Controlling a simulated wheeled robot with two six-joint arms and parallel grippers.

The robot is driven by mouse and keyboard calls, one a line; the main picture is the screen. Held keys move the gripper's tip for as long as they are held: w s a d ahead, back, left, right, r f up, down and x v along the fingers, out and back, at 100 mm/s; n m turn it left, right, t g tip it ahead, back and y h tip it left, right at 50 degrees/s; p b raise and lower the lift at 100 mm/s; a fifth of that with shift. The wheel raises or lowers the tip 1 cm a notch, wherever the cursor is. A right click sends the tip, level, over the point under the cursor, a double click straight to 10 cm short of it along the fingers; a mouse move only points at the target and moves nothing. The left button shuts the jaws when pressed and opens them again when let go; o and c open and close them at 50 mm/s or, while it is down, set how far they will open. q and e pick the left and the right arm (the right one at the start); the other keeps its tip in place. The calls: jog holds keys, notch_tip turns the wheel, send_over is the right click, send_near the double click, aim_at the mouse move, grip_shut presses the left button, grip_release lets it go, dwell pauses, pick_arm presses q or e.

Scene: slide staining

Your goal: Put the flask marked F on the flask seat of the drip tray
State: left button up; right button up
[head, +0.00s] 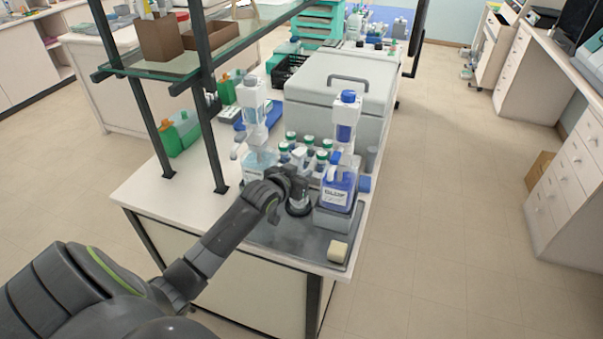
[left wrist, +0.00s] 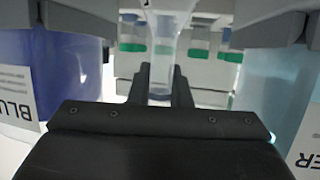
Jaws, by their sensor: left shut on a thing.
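My left gripper (head: 291,183) reaches over the drip tray (head: 277,237) between the two dispenser bottles. In the left wrist view its dark fingers (left wrist: 160,88) are shut on the clear neck of a glass vessel (left wrist: 162,70), seemingly a flask. Its mark does not show, and its body is mostly hidden, so I cannot tell whether it touches the tray. The flask seat cannot be made out clearly; my gripper covers that part of the tray. My right gripper is not in view.
A blue dispenser bottle (head: 338,187) stands close on the right, a pale one (head: 257,161) on the left. Several green-capped bottles (head: 323,156) stand behind. A sponge (head: 338,251) lies at the tray's front right. Glass shelf posts (head: 212,130) rise at the left.

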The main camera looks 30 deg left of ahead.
pick_arm(q)
jog(key=shift+s, duration=0.1)
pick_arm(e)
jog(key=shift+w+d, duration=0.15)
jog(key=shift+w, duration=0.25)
pick_arm(q)
jog(key=shift+f, duration=0.15)
jog(key=shift+f, duration=0.2)
jog(key=o, duration=0.7)
jog(key=shift+o, duration=0.2)
jog(key=shift+r, duration=0.1)
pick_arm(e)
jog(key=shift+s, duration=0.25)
pick_arm(q)
jog(key=shift+r, duration=0.1)
